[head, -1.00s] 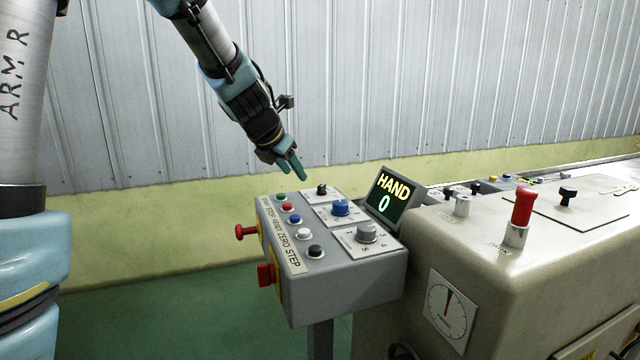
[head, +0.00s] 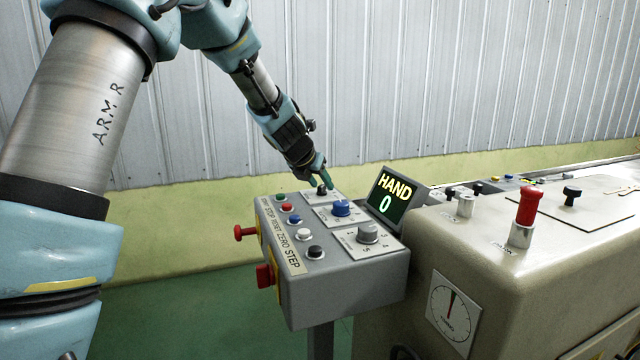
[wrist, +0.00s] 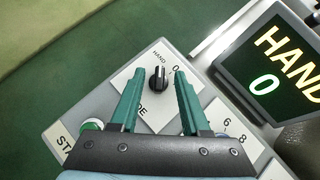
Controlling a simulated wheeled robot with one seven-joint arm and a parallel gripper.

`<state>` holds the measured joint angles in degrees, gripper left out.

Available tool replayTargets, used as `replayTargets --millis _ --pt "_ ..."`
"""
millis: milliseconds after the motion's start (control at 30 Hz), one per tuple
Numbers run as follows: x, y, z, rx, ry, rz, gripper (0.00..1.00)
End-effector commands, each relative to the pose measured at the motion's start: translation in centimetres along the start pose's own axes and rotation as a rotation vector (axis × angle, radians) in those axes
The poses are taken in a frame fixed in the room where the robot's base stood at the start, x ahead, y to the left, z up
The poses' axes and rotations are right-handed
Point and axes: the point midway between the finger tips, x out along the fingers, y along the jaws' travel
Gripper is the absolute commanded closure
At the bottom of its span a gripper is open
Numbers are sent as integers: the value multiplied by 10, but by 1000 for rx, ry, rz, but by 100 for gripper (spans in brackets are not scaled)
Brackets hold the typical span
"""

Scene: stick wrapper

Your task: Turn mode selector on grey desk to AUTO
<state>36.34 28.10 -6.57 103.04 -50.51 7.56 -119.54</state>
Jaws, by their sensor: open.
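The mode selector (wrist: 158,79) is a small black knob with a white pointer line on a white plate. In the wrist view the plate shows "HAND", "0" and part of "MODE"; an AUTO mark is hidden. The knob sits at the back of the grey desk (head: 345,283), and in the head view it shows partly behind my fingers. My gripper (wrist: 158,78) is open, its two green fingers on either side of the knob with gaps between. In the head view my gripper (head: 325,182) is right at the knob. The display (head: 390,197) reads "HAND" and "0".
A blue knob (head: 341,208) and a grey knob (head: 367,233) stand in front of the selector. Push buttons run along the left, with a green button (wrist: 92,125) close to my left finger. The display rises on the right. A beige machine (head: 540,270) stands beside the desk.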

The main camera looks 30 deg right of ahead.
Motion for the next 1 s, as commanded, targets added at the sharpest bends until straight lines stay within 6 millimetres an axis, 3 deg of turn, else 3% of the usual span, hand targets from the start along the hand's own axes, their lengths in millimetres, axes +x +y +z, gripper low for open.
replayTargets --millis 300,700,1000 --pt "3 0 0 0 0 1 54" --pt "2 0 0 1 0 1 99" --pt "2 0 0 1 0 1 100"
